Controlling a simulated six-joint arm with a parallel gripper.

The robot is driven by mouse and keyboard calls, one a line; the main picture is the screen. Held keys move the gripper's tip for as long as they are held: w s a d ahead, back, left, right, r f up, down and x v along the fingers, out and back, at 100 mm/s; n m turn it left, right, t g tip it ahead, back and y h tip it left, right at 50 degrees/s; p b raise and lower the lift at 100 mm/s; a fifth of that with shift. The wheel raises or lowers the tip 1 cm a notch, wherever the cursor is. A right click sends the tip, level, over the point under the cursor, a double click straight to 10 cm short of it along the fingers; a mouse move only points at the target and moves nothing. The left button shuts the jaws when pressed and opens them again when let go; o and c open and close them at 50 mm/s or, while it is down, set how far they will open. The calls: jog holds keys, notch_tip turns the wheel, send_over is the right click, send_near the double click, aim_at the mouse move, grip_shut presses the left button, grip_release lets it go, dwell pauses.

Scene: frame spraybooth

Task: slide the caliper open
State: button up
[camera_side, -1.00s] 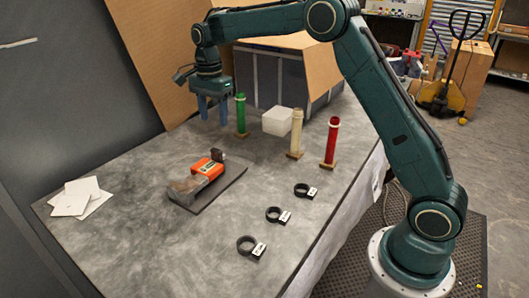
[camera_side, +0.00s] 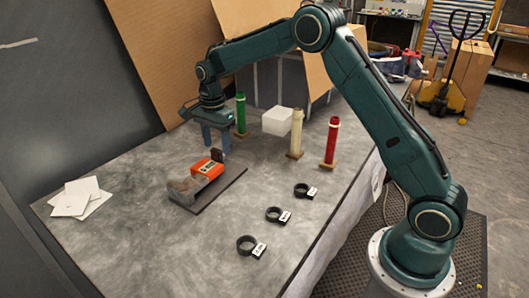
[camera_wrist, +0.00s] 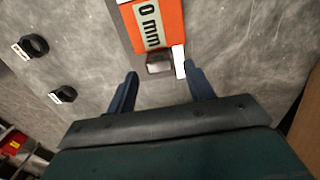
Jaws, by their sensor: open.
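The caliper (camera_side: 208,169) has an orange slider with a display and a grey-brown block at its near-left end. It lies on a dark base plate (camera_side: 221,188) on the table. In the wrist view the orange slider (camera_wrist: 157,22) shows the display reading "0 mm". A small dark upright knob (camera_side: 217,155) stands at the slider's far end; it also shows in the wrist view (camera_wrist: 160,63). My gripper (camera_side: 216,149) is open and empty, low at the knob's end of the caliper. In the wrist view its fingertips (camera_wrist: 160,68) lie on either side of the knob, apart from it.
Green (camera_side: 240,115), cream (camera_side: 296,133) and red (camera_side: 331,142) tubes stand beyond and right, near a white box (camera_side: 277,121). Three labelled black rings (camera_side: 273,214) lie along the right. White cards (camera_side: 78,198) lie left. Table in front is clear.

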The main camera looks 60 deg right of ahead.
aim_at(218, 155)
jog(key=shift+f, duration=2.6)
